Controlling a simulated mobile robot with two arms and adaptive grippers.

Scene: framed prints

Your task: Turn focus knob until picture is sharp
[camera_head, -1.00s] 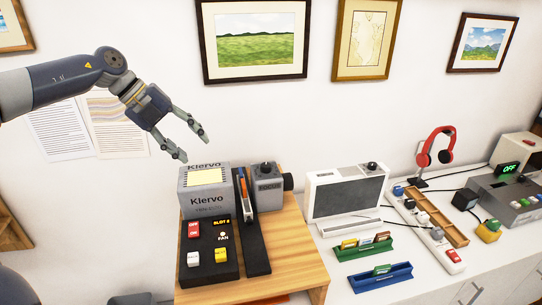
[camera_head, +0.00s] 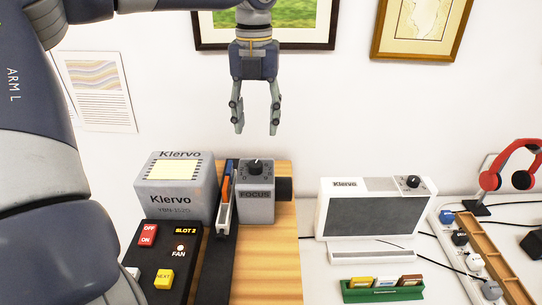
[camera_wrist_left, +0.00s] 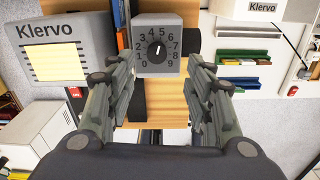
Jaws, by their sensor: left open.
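The focus knob (camera_head: 255,167) is a black dial on top of the grey FOCUS block of the Klervo projector (camera_head: 180,190). In the left wrist view the knob (camera_wrist_left: 157,49) sits in a ring of digits from 0 to 9, its white mark pointing near 5. My left gripper (camera_head: 256,130) points down above the knob, open and empty, with a gap between the fingertips and the knob. In the left wrist view its fingers lie either side below the dial. The white Klervo screen unit (camera_head: 376,208) shows a dark grey display. My right gripper is not in view.
A control panel (camera_head: 164,255) with OFF/ON and NEXT buttons stands left of the slide tray (camera_head: 224,210). A green slide rack (camera_head: 382,290) and red headphones (camera_head: 508,165) are to the right. Framed prints hang behind my gripper. The air around the knob is clear.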

